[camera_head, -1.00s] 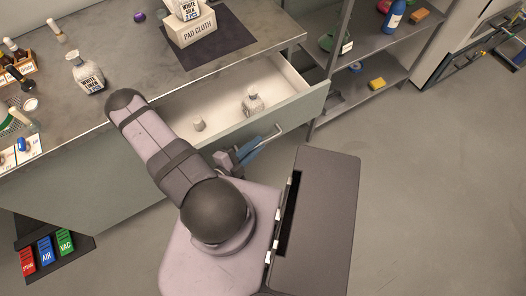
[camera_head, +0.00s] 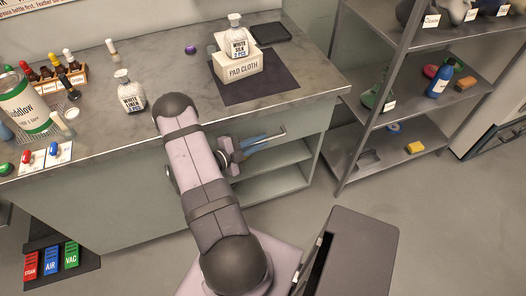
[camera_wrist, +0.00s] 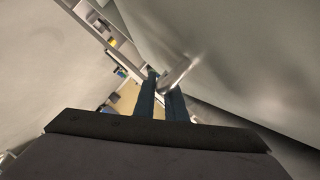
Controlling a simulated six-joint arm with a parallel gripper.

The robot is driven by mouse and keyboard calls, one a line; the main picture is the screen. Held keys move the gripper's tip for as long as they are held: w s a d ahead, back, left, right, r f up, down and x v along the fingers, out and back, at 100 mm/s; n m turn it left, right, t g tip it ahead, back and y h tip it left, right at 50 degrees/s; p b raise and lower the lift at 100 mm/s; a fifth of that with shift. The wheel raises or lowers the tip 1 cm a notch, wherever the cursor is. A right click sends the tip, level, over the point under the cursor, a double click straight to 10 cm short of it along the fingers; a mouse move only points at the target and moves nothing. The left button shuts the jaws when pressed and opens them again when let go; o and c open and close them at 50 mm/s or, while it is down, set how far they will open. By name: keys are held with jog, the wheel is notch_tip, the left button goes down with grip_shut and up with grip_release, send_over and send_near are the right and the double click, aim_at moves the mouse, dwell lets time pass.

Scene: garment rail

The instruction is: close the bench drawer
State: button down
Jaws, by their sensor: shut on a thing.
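The bench drawer's grey front (camera_head: 306,118) sits under the bench top in the head view, looks about flush with the bench, and none of its inside shows. Its metal bar handle (camera_head: 274,136) stands out from the front. My gripper (camera_head: 262,141) has blue fingers and is shut on this handle. In the wrist view, the fingers of my gripper (camera_wrist: 160,92) close around the blurred handle (camera_wrist: 178,70). My arm hides the left part of the drawer front.
The bench top (camera_head: 190,90) holds bottles, a pad cloth box (camera_head: 238,68) and a paint can (camera_head: 22,105). Open bench shelves (camera_head: 270,182) lie below the drawer. A metal shelf rack (camera_head: 345,150) stands at the right.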

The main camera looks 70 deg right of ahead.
jog(key=shift+w+d+r, duration=0.2)
jog(key=shift+w, duration=0.05)
jog(key=c, duration=2.1)
grip_release()
jog(key=shift+w+a, duration=0.3)
jog(key=shift+a, duration=0.15)
jog(key=b+v, duration=0.1)
jog(key=v, duration=0.5)
jog(key=shift+s+a, duration=0.15)
jog(key=shift+a, duration=0.05)
jog(key=shift+r, duration=0.1)
